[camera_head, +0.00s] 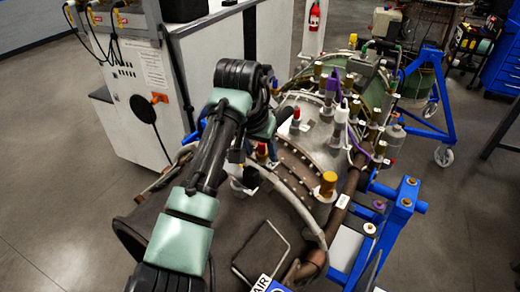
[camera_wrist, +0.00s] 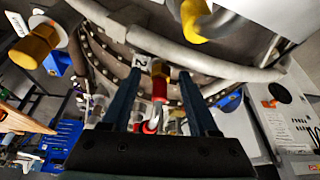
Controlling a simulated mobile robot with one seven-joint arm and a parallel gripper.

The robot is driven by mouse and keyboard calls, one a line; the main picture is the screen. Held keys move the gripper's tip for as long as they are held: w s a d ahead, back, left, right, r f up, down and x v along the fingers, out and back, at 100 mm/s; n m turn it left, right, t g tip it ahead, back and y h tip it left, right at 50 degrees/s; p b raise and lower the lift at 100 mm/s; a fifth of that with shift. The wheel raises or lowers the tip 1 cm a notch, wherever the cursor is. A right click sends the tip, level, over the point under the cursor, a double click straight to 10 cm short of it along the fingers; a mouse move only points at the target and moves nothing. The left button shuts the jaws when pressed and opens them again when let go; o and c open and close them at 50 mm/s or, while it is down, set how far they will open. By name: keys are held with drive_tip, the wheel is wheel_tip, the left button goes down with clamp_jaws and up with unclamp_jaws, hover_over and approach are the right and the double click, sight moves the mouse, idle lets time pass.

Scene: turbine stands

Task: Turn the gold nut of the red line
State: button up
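In the wrist view, a gold nut (camera_wrist: 160,69) sits at the far end of a short red line (camera_wrist: 159,90), beside a white label with a 2. My gripper (camera_wrist: 160,74) is open, its two dark blue fingers standing apart on either side of the nut and red line. Gaps show on both sides, and I see no contact. I cannot tell how far the fingertips reach past the nut. In the head view, my arm hangs over the turbine casing (camera_head: 300,160) and hides most of my gripper. A red piece (camera_head: 262,149) shows close beside my wrist there.
A larger gold cap (camera_head: 328,183) stands on the casing to the right. Purple and white fittings (camera_head: 341,112) stand farther back. A blue stand (camera_head: 402,205) holds the right side. A white cabinet (camera_head: 135,85) stands at left.

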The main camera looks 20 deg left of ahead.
drive_tip(key=shift+r, duration=0.1)
drive_tip(key=b+v, duration=0.2)
drive_tip(key=v, duration=1.1)
drive_tip(key=shift+b, duration=0.4)
drive_tip(key=w+d+r+m+t+h+b, duration=0.1)
drive_tip(key=w+d+r+t, duration=0.2)
drive_tip(key=d+r+t, duration=0.45)
drive_tip(key=w+d+r+m+t+h+b, duration=0.15)
drive_tip(key=d+r+t, duration=0.3)
drive_tip(key=d, duration=0.55)
drive_tip(key=s+r+n+t+y, duration=0.1)
drive_tip(key=s+r+t, duration=0.4)
drive_tip(key=s, duration=0.5)
drive_tip(key=s+d+r+n+t+y+b, duration=0.1)
drive_tip(key=s+r+t, duration=0.5)
drive_tip(key=s, duration=0.4)
drive_tip(key=shift+d+r, duration=0.3)
drive_tip(key=shift+r, duration=0.45)
